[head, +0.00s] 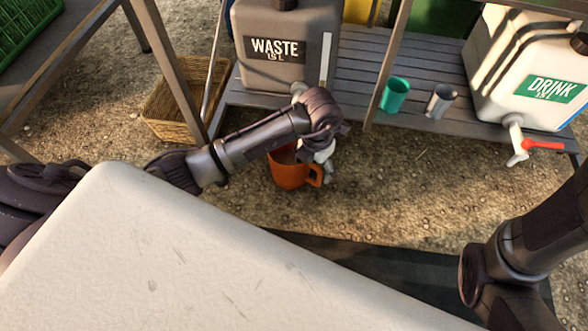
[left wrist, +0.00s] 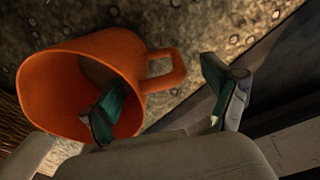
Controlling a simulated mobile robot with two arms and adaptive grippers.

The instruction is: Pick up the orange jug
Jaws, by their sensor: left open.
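The orange jug (head: 291,173) is below my left arm in the head view, in front of the slatted shelf; the arm hides part of it. In the left wrist view the jug (left wrist: 88,80) shows its open mouth and its handle (left wrist: 170,72). My left gripper (left wrist: 165,105) is open, with green-padded fingers apart. One finger overlaps the jug's mouth and the other is to the right of the handle. I cannot tell whether either finger touches the jug. The left gripper (head: 322,153) is partly hidden by its own wrist in the head view. My right gripper is not in view.
A grey WASTE container (head: 285,50) and a white DRINK container (head: 525,75) with a red-handled tap stand on the slatted shelf (head: 350,75). A teal cup (head: 395,96) and a grey cup (head: 440,101) stand between them. A wicker basket (head: 172,112) is at left. Gravel ground lies open in front.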

